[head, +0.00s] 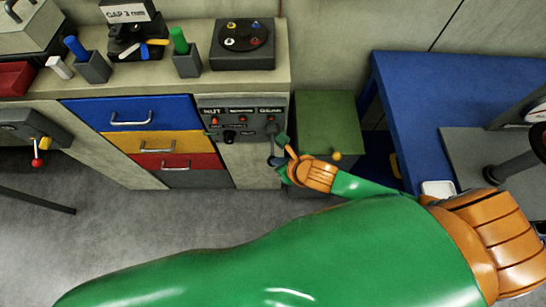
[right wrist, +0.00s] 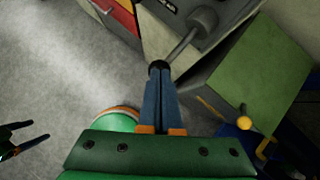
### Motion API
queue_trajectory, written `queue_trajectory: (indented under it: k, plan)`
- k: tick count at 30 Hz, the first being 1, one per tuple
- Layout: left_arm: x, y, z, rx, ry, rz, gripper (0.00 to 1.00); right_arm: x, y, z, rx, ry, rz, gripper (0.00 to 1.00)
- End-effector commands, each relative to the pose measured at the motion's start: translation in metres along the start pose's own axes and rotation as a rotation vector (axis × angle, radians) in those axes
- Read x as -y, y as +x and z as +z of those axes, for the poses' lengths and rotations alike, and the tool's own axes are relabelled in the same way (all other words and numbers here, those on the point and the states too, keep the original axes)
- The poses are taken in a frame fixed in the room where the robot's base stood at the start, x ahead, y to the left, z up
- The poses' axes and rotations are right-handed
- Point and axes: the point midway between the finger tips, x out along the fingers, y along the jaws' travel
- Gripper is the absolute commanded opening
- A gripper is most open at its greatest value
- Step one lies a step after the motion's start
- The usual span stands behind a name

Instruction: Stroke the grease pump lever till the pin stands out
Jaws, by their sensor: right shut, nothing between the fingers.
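A grey lever (right wrist: 183,45) with a thick hub and a dark tip reaches out from the labelled panel (head: 243,112) at the right end of the drawer bench. My right gripper (right wrist: 160,72) is shut and empty, its blue-grey fingers together at the lever's dark tip; I cannot tell if they touch it. In the head view the right gripper (head: 277,162) is just below the panel, partly hidden by its own hand. Two dark fingers of my left gripper (right wrist: 30,138) stand apart at the left of the right wrist view. I cannot make out a pin.
A green box (head: 328,122) with a yellow ball knob (head: 337,156) stands right of the panel. A blue table (head: 440,85) is further right. Blue, yellow and red drawers (head: 165,142) are left of the panel. Grey floor (head: 130,235) lies open in front.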

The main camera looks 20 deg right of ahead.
Motion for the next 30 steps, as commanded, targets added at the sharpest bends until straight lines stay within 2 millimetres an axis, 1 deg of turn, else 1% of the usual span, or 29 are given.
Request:
queue_trajectory:
  k: [1, 3, 6, 9, 19, 20, 24, 27, 30]
  plan:
    - [0.0, 0.009, 0.001, 0.0, 0.0, 0.0, 0.74, 0.001, 0.009, -0.006, 0.001, -0.002, -0.003, 0.0]
    - [0.0, 0.014, 0.001, 0.0, 0.0, 0.0, 0.74, 0.001, 0.016, -0.011, 0.001, -0.003, -0.003, 0.0]
    - [0.0, 0.022, 0.002, 0.0, 0.0, 0.0, 0.74, 0.001, 0.025, -0.019, 0.001, -0.002, -0.003, 0.0]
    - [0.0, 0.024, 0.002, 0.0, 0.0, 0.0, 0.74, 0.001, 0.029, -0.022, 0.001, -0.002, -0.002, 0.0]
    - [0.0, 0.022, 0.002, 0.0, 0.0, 0.0, 0.74, 0.001, 0.027, -0.021, 0.001, -0.001, -0.001, 0.0]
    - [0.0, 0.02, 0.002, 0.0, 0.0, 0.0, 0.74, 0.001, 0.026, -0.021, 0.0, -0.001, -0.001, 0.0]
    - [0.0, -0.004, 0.0, 0.0, 0.0, 0.0, 0.74, 0.001, 0.004, -0.029, -0.005, -0.003, -0.002, 0.0]
    - [0.0, -0.009, -0.001, 0.0, 0.0, 0.0, 0.74, 0.001, -0.001, -0.036, -0.003, -0.002, -0.003, 0.0]
    - [0.0, -0.007, -0.001, 0.0, 0.0, 0.0, 0.74, 0.001, 0.0, -0.039, 0.0, -0.002, -0.002, 0.0]
